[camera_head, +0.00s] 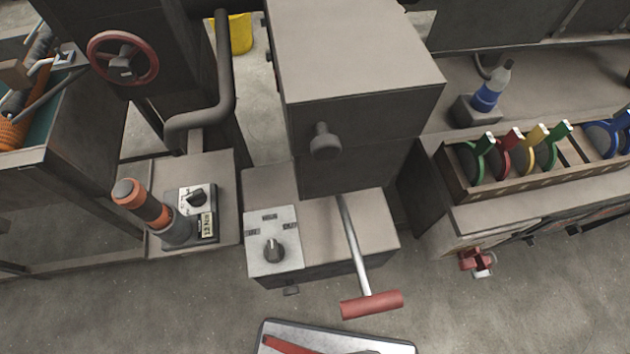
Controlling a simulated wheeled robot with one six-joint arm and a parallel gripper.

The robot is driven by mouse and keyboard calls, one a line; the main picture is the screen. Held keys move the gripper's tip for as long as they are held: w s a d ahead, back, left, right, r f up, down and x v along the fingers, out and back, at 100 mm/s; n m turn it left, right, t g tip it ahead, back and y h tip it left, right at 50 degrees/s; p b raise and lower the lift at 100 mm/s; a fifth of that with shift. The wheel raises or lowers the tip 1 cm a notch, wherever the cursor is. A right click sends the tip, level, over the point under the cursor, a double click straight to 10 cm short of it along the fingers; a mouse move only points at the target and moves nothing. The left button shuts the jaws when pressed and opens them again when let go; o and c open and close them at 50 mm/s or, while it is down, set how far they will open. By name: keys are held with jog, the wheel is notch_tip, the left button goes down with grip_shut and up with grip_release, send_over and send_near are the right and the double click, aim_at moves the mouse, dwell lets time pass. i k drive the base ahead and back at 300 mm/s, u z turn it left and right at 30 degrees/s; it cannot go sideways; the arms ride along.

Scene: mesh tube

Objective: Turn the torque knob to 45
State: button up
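A small black knob (196,198) sits on a white dial plate on the left bench unit. Beside it is a small pale label or display (207,224) that seems to read about "12 Nm", though the print is tiny. A larger dark grey knob (274,250) sits on a light panel (288,217) of the middle machine, with several small dark labels around it that are too small to read surely. I cannot tell for certain which knob is the torque knob; the one by the Nm label fits the name. My gripper is not in view.
An orange-and-grey cylindrical tool (145,207) stands just left of the small knob. A lever with a red handle (371,304) juts forward from the middle machine. A light tray (380,346) shows at the bottom edge. A rack of coloured discs (482,194) is at right.

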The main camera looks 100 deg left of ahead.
aim_at(197, 198)
jog(key=i, duration=0.8)
jog(key=u, duration=4.3)
jog(key=i, duration=0.5)
jog(key=u, duration=0.05)
